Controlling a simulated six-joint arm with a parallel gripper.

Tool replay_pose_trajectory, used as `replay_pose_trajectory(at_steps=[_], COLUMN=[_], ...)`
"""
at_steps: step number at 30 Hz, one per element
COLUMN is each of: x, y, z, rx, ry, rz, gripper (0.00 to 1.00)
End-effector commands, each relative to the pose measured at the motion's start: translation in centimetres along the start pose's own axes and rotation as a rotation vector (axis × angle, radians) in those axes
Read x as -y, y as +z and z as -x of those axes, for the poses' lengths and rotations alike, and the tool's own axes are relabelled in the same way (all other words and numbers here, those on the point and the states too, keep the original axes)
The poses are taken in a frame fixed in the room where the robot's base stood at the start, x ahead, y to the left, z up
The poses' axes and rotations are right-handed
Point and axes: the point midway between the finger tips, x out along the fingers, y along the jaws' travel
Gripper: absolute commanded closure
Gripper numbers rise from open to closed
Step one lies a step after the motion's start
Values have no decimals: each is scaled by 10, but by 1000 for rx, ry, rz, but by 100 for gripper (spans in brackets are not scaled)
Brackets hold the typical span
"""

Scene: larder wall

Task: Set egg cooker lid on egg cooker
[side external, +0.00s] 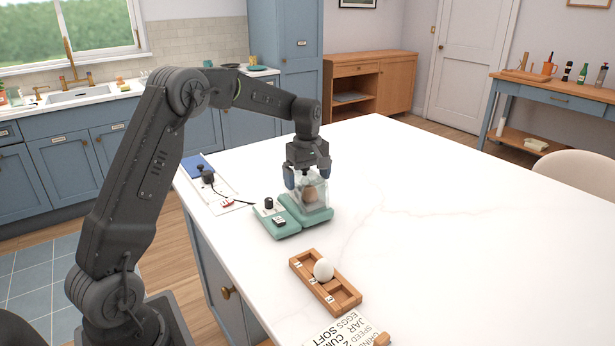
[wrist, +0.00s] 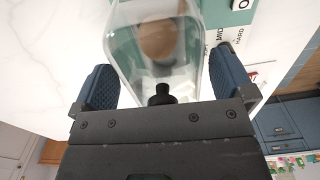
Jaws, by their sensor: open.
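The egg cooker (side external: 276,220) is a green base with a dial on the white counter. The egg cooker lid (side external: 322,205) is a clear box-like cover with a black knob, which shows in the wrist view (wrist: 161,95). The lid appears to sit upright on the cooker's round-cornered right part, over a brown egg (side external: 310,193). Whether its rim is fully seated is hard to tell. My gripper (side external: 307,176) points down just above the lid. In the wrist view its blue fingers (wrist: 160,80) stand apart on either side of the lid, with gaps visible.
A wooden tray (side external: 314,283) with a white egg (side external: 323,269) stands in front of the cooker. A printed card (side external: 343,330) lies at the near edge. A black plug with a cord (side external: 207,177) is at the left edge. The counter's right side is clear.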

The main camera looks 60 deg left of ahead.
Motion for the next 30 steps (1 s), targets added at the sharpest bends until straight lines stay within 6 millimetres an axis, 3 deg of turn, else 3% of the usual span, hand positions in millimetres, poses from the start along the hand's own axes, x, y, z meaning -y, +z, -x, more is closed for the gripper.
replay_pose_trajectory(at_steps=[4, 8, 21, 30], x=[0, -1, -1, 0], y=[0, 0, 0, 0], z=[3, 18, 111, 137], rx=[0, -2, -2, 0], ry=[1, 4, 4, 1], rz=[0, 0, 0, 0], gripper=[0, 0, 0, 0])
